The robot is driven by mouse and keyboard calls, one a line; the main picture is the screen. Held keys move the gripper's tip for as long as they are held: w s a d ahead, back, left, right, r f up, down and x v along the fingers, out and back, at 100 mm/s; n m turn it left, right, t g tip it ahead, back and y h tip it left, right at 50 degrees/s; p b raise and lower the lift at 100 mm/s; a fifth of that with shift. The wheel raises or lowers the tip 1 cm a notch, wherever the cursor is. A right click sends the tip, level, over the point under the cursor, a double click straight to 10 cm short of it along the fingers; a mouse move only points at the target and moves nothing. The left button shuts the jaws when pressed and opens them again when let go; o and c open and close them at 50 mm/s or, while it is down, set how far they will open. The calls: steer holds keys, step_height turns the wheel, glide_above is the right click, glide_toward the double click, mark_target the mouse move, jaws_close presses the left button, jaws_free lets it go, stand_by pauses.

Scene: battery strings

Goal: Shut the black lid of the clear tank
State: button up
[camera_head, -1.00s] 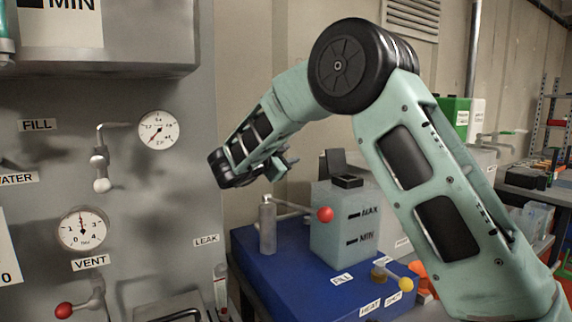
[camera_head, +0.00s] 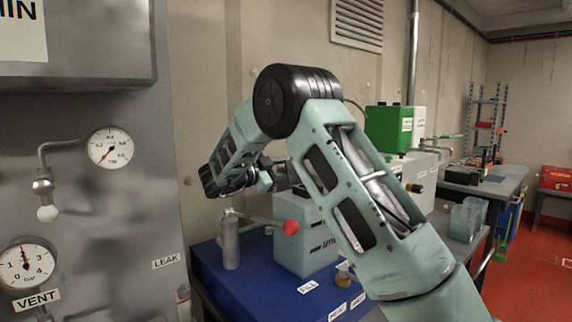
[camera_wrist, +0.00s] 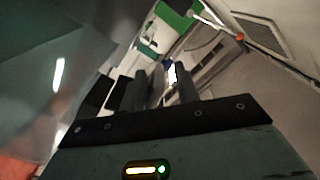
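In the wrist view, my gripper's dark fingers (camera_wrist: 158,82) stand apart with nothing clearly held. A black shape beside the left finger may be the lid (camera_wrist: 97,97).
A panel with gauges (camera_head: 110,147) stands at left. A green container (camera_head: 388,128) is behind. Red floor is open at right.

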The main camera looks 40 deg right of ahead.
steer(key=shift+d, duration=0.8)
steer(key=shift+s, duration=0.1)
